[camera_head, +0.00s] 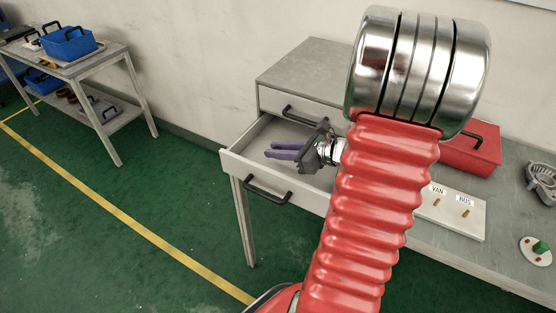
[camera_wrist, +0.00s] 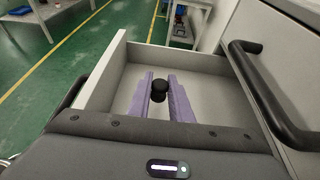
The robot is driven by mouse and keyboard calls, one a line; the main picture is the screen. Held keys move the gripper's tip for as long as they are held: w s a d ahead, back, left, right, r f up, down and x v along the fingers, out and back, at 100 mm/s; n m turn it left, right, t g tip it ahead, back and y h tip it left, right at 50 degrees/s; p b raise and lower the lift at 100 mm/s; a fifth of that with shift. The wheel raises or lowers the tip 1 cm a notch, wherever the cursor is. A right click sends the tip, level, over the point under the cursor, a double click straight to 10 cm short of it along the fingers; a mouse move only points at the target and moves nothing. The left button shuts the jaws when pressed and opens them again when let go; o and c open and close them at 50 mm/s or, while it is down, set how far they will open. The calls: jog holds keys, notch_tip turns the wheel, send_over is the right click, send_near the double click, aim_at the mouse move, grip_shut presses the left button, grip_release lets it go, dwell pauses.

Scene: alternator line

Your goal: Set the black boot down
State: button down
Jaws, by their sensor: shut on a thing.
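My gripper (camera_head: 268,150) has purple fingers and is over the open drawer (camera_head: 237,163) of the grey cabinet. In the wrist view the fingers (camera_wrist: 160,84) are shut on the black boot (camera_wrist: 159,87), a small dark rounded piece at their tips. The drawer's pale floor and walls (camera_wrist: 119,62) surround the fingers and boot in that view. I cannot tell whether the boot touches the drawer floor. I cannot make out the boot in the head view.
The cabinet's upper drawer handle (camera_wrist: 268,95) is close on the right. A red box (camera_head: 470,150) and a white board labelled VAN and BUS (camera_head: 455,212) are on the bench right of my arm. A separate table with blue bins (camera_head: 70,44) stands far left.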

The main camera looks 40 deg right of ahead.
aim_at(278, 167)
jog(key=shift+f, duration=2.1)
jog(key=shift+f, duration=0.1)
jog(key=c, duration=1.6)
grip_release()
jog(key=v, duration=1.2)
